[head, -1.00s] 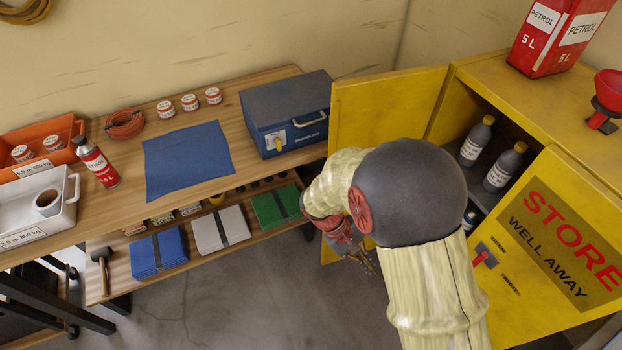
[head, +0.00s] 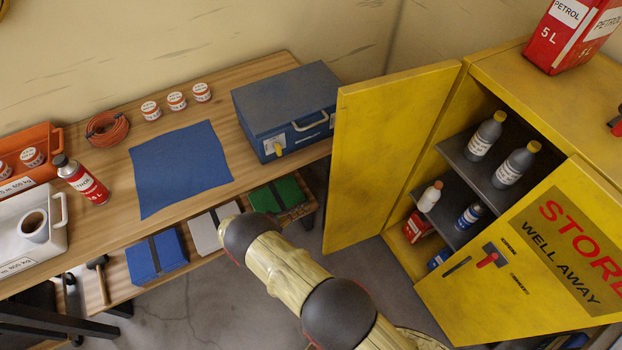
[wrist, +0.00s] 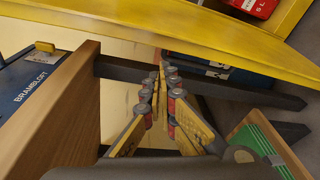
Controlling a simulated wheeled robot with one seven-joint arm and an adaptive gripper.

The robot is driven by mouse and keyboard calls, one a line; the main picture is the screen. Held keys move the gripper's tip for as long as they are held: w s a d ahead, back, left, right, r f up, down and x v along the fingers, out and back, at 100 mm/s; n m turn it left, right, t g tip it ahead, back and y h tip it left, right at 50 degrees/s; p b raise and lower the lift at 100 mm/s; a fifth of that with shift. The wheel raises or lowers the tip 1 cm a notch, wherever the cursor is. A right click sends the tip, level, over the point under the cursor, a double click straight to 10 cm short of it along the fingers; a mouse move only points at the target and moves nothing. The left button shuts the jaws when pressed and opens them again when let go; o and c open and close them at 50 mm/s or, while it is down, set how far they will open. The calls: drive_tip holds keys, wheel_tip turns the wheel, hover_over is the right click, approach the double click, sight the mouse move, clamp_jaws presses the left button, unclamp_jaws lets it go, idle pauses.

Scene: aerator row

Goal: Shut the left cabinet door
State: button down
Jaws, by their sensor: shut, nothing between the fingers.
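The left cabinet door (head: 388,155) is a plain yellow panel in the head view. It stands wide open, swung out to the left of the yellow cabinet (head: 545,80), beside the workbench end. My arm reaches in from the bottom of the head view, in front of the bench and to the left of the door; my gripper is hidden there. In the wrist view my gripper (wrist: 160,75) has its fingers together with nothing between them. A yellow panel (wrist: 170,36) crosses the top of that view beyond the fingertips, apparently the door.
The right door (head: 530,255), lettered STORE WELL AWAY, is also open. Bottles (head: 485,135) stand on the cabinet shelves. A blue toolbox (head: 287,108) sits at the bench end near the left door. A red petrol can (head: 575,35) stands on the cabinet. Floor shows between bench and cabinet.

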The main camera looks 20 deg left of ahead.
drive_tip(key=w+a+r+m+t, duration=0.1)
drive_tip(key=w+a+r+t, duration=0.1)
drive_tip(key=a+r, duration=0.15)
drive_tip(key=w+d+m, duration=0.1)
drive_tip(key=w+d, duration=0.4)
drive_tip(key=d, duration=0.2)
drive_tip(key=shift+w+d+r, duration=0.25)
drive_tip(key=shift+d+r, duration=0.15)
idle(0.3)
